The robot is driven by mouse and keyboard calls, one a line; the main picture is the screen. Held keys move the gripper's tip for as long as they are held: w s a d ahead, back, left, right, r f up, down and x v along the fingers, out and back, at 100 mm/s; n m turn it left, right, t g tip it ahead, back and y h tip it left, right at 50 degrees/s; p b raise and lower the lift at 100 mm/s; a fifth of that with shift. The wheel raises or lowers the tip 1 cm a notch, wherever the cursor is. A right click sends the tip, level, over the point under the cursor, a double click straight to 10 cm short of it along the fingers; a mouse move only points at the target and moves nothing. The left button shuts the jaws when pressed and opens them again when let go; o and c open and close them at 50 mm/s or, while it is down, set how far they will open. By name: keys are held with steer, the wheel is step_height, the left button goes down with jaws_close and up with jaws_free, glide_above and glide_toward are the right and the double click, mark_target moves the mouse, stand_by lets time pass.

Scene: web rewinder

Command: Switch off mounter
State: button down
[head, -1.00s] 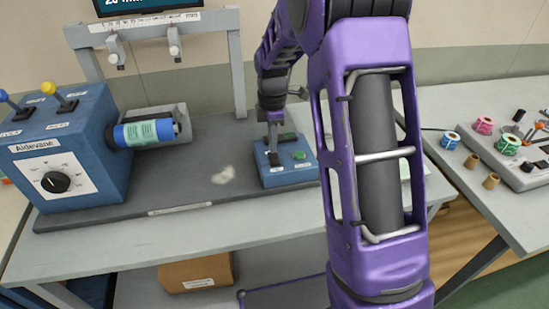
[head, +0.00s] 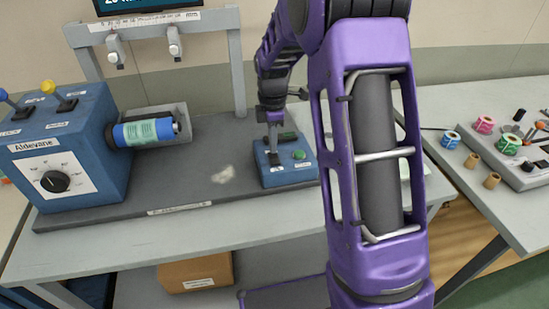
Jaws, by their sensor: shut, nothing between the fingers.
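A small blue control box (head: 290,176) sits on the dark grey base plate in the middle of the bench. It has a green button (head: 298,154) on its right side and a black switch (head: 275,159) on its left side. My gripper (head: 273,148) points down over the left part of this box, shut and empty, with its tips at or just above the black switch. I cannot tell whether they touch. The switch's position is too small to read.
A larger blue machine (head: 100,150) marked "Aldevane" stands at left, with a black dial, blue and yellow levers, and a blue roll (head: 148,132). A grey frame (head: 238,65) rises behind. Spools and small parts lie on the right table (head: 470,110).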

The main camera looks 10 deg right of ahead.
steer(key=shift+f+b, duration=0.4)
steer(key=shift+f, duration=0.3)
stand_by(0.3)
steer(key=shift+r+p, duration=2.7)
steer(key=shift+r, duration=0.9)
